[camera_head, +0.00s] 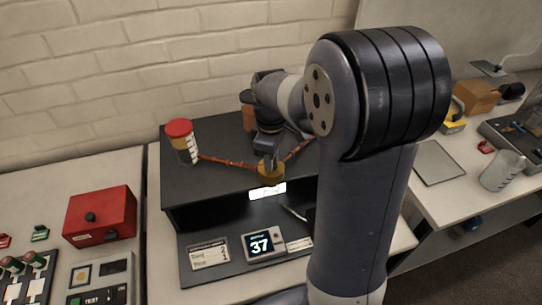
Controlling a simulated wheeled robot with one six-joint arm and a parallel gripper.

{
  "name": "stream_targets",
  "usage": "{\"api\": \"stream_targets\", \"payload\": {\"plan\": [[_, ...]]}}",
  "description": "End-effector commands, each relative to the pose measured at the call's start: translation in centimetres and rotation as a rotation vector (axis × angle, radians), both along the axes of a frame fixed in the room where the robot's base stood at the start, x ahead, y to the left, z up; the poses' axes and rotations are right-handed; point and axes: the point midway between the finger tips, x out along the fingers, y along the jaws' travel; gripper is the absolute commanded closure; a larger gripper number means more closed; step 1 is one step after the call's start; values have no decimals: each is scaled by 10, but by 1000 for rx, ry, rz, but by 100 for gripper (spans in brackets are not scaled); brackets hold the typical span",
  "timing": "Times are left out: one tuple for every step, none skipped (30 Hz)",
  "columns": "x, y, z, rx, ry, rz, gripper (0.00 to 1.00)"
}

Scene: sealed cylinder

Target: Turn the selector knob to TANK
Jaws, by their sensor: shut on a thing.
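The selector knob sits on a round gold-coloured base (271,174) at the front edge of the dark shelf. My gripper (268,160) points down onto it from above and is shut on it. The fingers hide most of the knob, so I cannot tell which way it points. A lit white label (267,190) is just below, its text too small to read. Orange-red hoses (228,162) run out left and right from the base. The left hose reaches a cylinder with a red cap (181,134). My arm hides where the right hose ends.
A red box (100,215) and control panels are on the left bench. A brick wall is behind.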

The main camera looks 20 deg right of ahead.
Motion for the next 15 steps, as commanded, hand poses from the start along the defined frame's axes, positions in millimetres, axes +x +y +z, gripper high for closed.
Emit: {"api": "stream_targets", "payload": {"plan": [[0, 0, -1, 0, 1, 5, 96], [0, 0, -1, 0, 1, 7, 96], [0, 0, -1, 0, 1, 9, 96], [0, 0, -1, 0, 1, 10, 96], [0, 0, -1, 0, 1, 10, 96], [0, 0, -1, 0, 1, 11, 96], [0, 0, -1, 0, 1, 11, 96], [0, 0, -1, 0, 1, 10, 96], [0, 0, -1, 0, 1, 10, 96], [0, 0, -1, 0, 1, 10, 96], [0, 0, -1, 0, 1, 10, 96], [0, 0, -1, 0, 1, 10, 96], [0, 0, -1, 0, 1, 9, 96], [0, 0, -1, 0, 1, 9, 72], [0, 0, -1, 0, 1, 9, 68]]}}
